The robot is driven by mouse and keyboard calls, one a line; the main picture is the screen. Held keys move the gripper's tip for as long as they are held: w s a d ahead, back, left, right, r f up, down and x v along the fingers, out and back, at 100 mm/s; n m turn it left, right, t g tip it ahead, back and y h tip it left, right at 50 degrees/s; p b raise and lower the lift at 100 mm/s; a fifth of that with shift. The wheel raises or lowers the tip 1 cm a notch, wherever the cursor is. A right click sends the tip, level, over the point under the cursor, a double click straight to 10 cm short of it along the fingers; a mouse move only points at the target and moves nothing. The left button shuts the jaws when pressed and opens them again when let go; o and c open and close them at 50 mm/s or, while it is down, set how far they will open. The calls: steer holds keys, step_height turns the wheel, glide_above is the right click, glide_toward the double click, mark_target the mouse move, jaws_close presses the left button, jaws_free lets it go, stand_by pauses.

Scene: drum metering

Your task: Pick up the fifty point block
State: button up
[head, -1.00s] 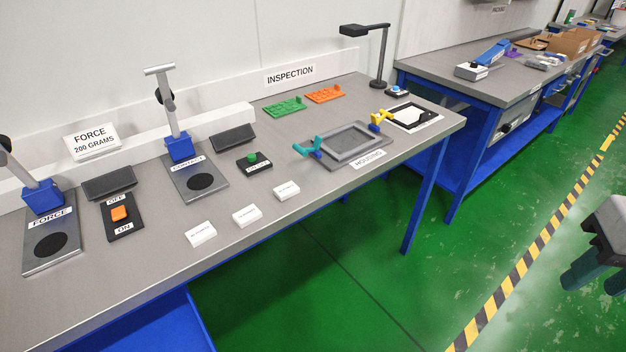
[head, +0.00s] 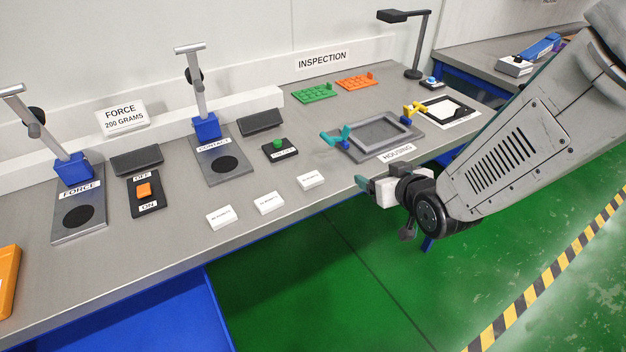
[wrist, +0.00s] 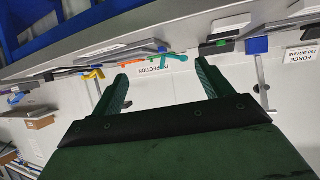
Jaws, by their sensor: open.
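Three small white blocks stand in a row near the bench's front edge in the head view: a left one (head: 220,217), a middle one (head: 268,203) and a right one (head: 311,181). Their labels are too small to read, so I cannot tell which is the fifty point block. My gripper (head: 362,183) is to the right of the row, off the bench's front edge, and touches none of them. In the wrist view my gripper (wrist: 162,80) has its two green fingers wide apart with nothing between them.
The bench (head: 150,245) also holds the force press (head: 80,205), an orange switch (head: 144,190), the contact press (head: 220,160), a green button (head: 278,145) and a housing fixture (head: 380,135). An orange object (head: 8,280) lies at the left edge. Green floor is open in front.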

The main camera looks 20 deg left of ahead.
mark_target(315, 183)
steer(key=s+a+f+y, duration=0.1)
steer(key=a, duration=0.2)
steer(key=s+a+f+n+y, duration=0.1)
steer(key=s+a+f+y, duration=0.1)
steer(key=a, duration=0.1)
steer(key=s+a+f+n+y, duration=0.1)
steer(key=s+a+f+y, duration=0.1)
steer(key=a, duration=0.1)
steer(key=shift+s+a+f, duration=0.15)
steer(key=shift+a+f, duration=0.1)
steer(key=shift+a, duration=0.15)
steer(key=x, duration=0.7)
steer(key=shift+r, duration=0.1)
steer(key=shift+c, duration=0.2)
steer(key=c, duration=1)
